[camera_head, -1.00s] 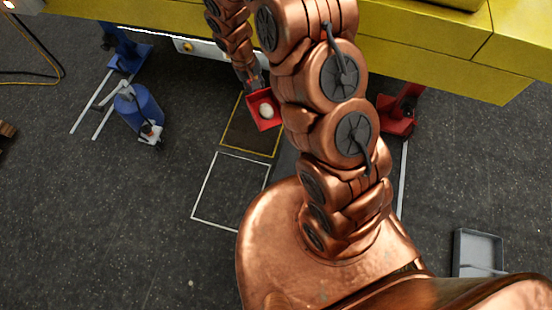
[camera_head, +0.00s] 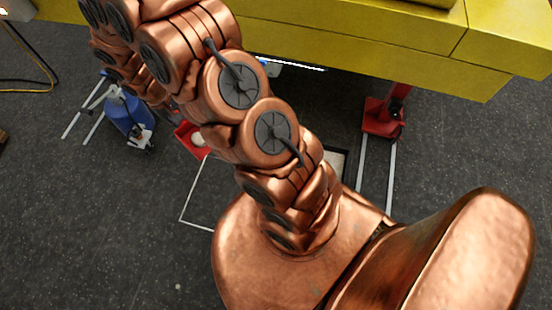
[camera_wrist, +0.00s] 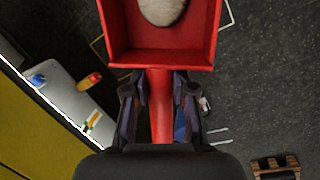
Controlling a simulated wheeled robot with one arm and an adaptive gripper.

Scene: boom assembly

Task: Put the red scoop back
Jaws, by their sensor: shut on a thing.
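The red scoop (camera_wrist: 191,55) is a square open tray with a handle, seen at the top middle of the wrist view. A pale rounded thing (camera_wrist: 162,10) lies in its tray. My gripper (camera_wrist: 160,100) is shut on the scoop's red handle, one finger on each side. In the head view the scoop (camera_head: 184,137) shows only in part, left of centre beside my arm. My gripper is hidden there behind my arm links.
A yellow boom (camera_head: 350,50) spans the back. A white outlined square (camera_head: 190,200) is on the dark floor. The wrist view shows a pale shelf (camera_wrist: 70,80) with small items and a wooden pallet (camera_wrist: 275,167).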

